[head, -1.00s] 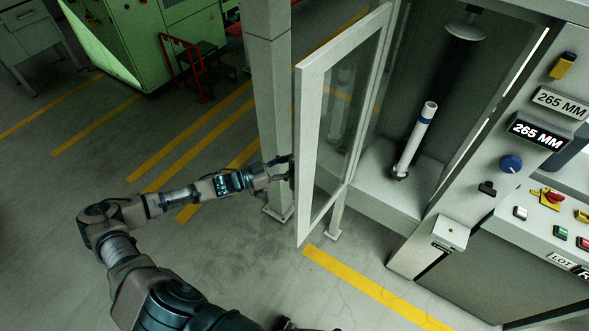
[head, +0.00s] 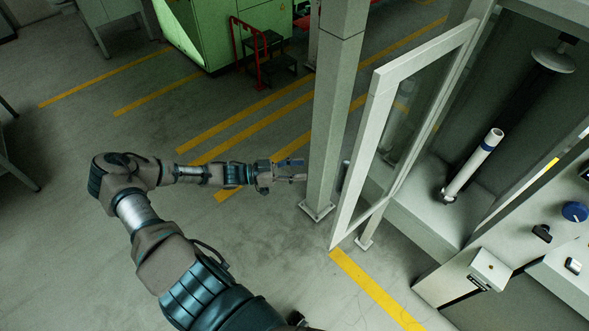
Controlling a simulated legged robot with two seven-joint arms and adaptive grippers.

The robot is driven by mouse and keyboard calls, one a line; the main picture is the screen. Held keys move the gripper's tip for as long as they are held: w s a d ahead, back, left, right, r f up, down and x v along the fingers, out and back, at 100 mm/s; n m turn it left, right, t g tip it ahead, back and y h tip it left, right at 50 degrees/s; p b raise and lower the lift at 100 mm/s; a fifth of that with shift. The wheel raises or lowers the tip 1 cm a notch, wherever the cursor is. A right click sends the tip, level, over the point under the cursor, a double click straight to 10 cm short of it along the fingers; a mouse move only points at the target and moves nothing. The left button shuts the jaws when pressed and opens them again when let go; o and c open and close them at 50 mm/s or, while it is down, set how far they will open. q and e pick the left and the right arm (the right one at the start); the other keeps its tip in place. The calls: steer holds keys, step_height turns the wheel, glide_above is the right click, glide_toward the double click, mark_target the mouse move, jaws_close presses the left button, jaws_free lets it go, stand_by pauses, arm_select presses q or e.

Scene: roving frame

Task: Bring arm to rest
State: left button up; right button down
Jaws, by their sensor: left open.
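My left arm reaches in from the bottom left of the head view, bent at the elbow. Its left gripper (head: 299,170) is open and empty, with its fingers pointing right. It is in the air in front of the grey post (head: 333,110), left of the cabinet door, and apart from the door. The glazed door (head: 374,150) with a pale frame stands open. My right gripper is not in the picture.
The cabinet holds a white tube (head: 470,168) with a blue band, standing tilted in the picture. A control panel with a blue knob (head: 574,211) is at the right. A green machine (head: 205,35) and red-railed steps (head: 262,58) stand behind. Open floor lies left of the arm.

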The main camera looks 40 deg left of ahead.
arm_select(q)
steer(key=shift+s+d+r, duration=0.2)
steer(key=shift+d+r, duration=0.05)
steer(key=shift+d, duration=0.4)
steer(key=shift+s+d+r, duration=0.15)
steer(key=shift+d+r, duration=0.05)
steer(key=shift+d, duration=0.4)
